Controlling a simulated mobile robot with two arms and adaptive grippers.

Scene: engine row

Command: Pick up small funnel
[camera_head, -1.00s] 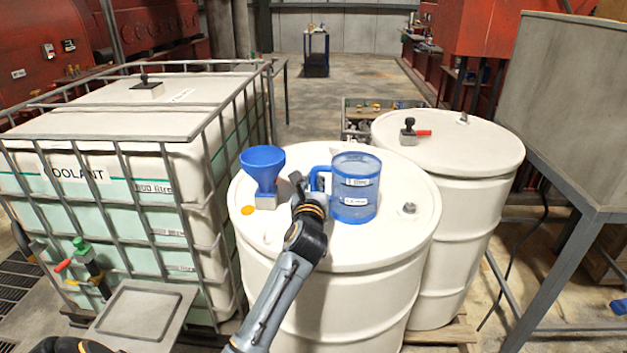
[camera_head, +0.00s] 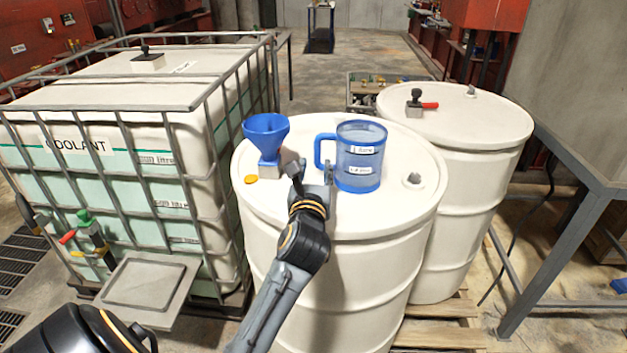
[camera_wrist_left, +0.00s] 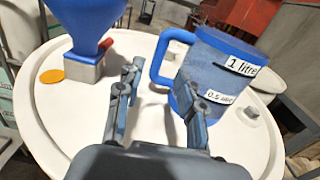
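The small funnel (camera_head: 267,133) is blue, with a wide cone upright in a grey block on top of the front white drum. It also shows at the upper left of the left wrist view (camera_wrist_left: 88,25). My left gripper (camera_head: 311,170) is open and empty over the drum top, just right of the funnel and apart from it. In the left wrist view, its two fingers (camera_wrist_left: 158,92) are spread, with bare drum top between them. The right finger is close to the blue jug; I cannot tell if they touch. My right gripper is not in view.
A clear blue measuring jug (camera_head: 358,158) stands right of my left gripper, its handle towards the funnel. An orange disc (camera_head: 251,179) lies by the funnel block. The caged coolant tank (camera_head: 110,170) stands left, and a second drum (camera_head: 470,118) behind right.

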